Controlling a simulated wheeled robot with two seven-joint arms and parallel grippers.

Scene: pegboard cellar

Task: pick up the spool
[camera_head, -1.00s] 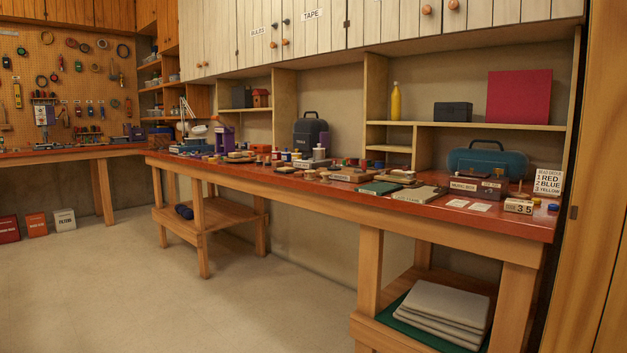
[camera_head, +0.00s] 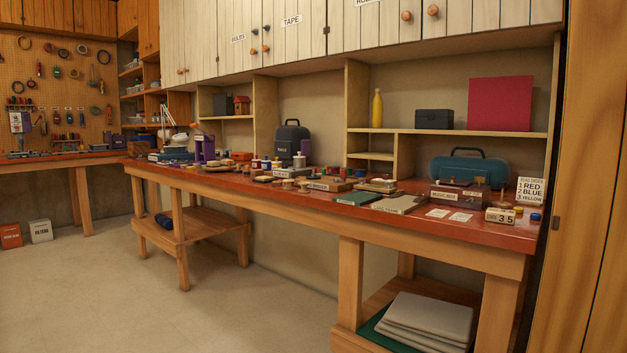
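Several small spool-like pieces stand among the clutter on the long red-topped workbench (camera_head: 430,231). Upright coloured pieces (camera_head: 265,163) sit near the middle of the bench, in front of a dark case. A pale wooden round piece (camera_head: 304,186) lies closer to the front edge. They are too small here to tell for certain which one is the spool. Neither of my grippers is in view.
A dark case (camera_head: 291,142), a teal toolbox (camera_head: 468,169), a music box (camera_head: 454,194) and a number block (camera_head: 499,216) stand on the bench. Folded grey cloths (camera_head: 428,320) lie on its lower shelf. The floor (camera_head: 200,310) in front is clear.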

